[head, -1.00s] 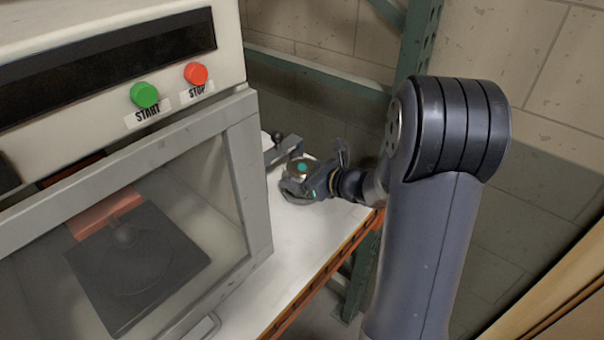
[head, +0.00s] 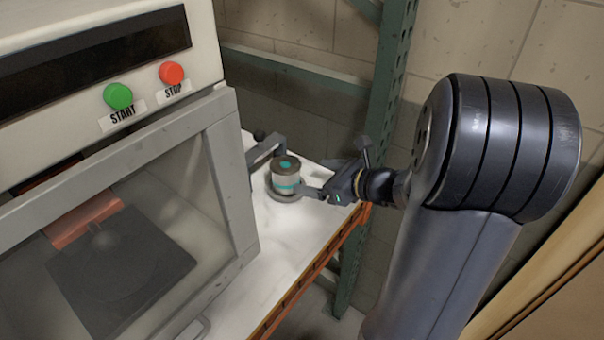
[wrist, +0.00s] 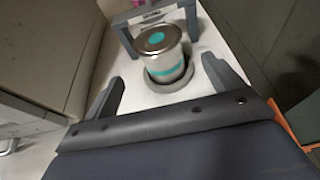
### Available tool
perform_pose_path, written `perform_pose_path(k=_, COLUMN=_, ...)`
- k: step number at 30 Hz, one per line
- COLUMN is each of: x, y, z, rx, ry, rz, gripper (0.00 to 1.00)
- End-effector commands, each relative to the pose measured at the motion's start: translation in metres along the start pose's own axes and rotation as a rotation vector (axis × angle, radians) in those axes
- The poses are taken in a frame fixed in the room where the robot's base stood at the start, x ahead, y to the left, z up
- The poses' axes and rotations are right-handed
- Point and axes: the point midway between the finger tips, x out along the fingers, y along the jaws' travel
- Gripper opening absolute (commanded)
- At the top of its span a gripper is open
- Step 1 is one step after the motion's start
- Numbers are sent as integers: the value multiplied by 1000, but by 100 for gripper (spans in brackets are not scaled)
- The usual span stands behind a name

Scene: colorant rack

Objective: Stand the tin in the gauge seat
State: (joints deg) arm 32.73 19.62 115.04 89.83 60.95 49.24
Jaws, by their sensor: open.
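The tin (head: 286,176) is a small silver can with a teal band and a teal dot on its lid. It stands upright in the round grey gauge seat (head: 287,196), beside the grey gauge frame (head: 262,150). In the wrist view, the tin (wrist: 162,52) stands within the ring of the seat (wrist: 170,86), with the gauge frame (wrist: 125,32) behind it. My gripper (head: 318,189) is open and empty, just right of the tin. In the wrist view, its fingers (wrist: 160,78) are spread wide and the tin is beyond them, apart from both.
A machine with a clear door, a green START button (head: 118,96) and a red STOP button (head: 172,74) stands at left. The white shelf (head: 285,240) is clear in front of the seat. A green upright post (head: 378,130) rises behind my arm.

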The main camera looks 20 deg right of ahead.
Motion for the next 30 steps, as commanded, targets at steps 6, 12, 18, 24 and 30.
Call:
perform_pose_path(k=6, x=-17, y=0, z=0, rx=0, ry=0, rz=-1, gripper=87)
perform_pose_path(k=12, x=-18, y=0, z=0, rx=0, ry=0, rz=1, gripper=87)
perform_pose_path(k=18, x=-18, y=0, z=0, rx=0, ry=0, rz=0, gripper=87)
perform_pose_path(k=24, x=-18, y=0, z=0, rx=0, ry=0, rz=0, gripper=87)
perform_pose_path(k=30, x=-18, y=0, z=0, rx=0, ry=0, rz=0, gripper=87)
